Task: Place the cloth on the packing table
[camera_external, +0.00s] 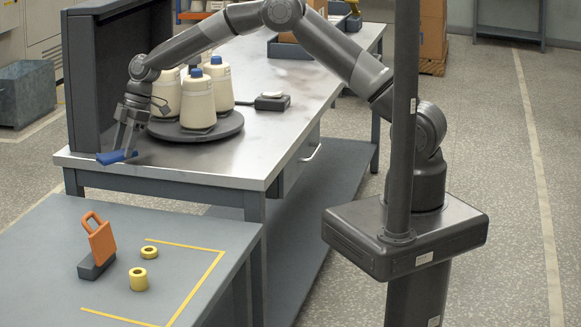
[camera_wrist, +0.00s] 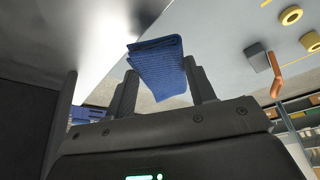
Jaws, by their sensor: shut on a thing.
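The blue cloth (camera_external: 112,157) is a small folded piece, held out past the near left corner of the steel-topped bench. It also shows in the wrist view (camera_wrist: 158,68), between the two fingers. My gripper (camera_external: 124,148) points down and is shut on the cloth; the wrist view shows it too (camera_wrist: 163,88). The grey table with yellow corner lines (camera_external: 180,228), which looks like the packing table, stands in the foreground, lower than the cloth and apart from it.
A dark upright panel (camera_external: 100,70) stands close beside my gripper.

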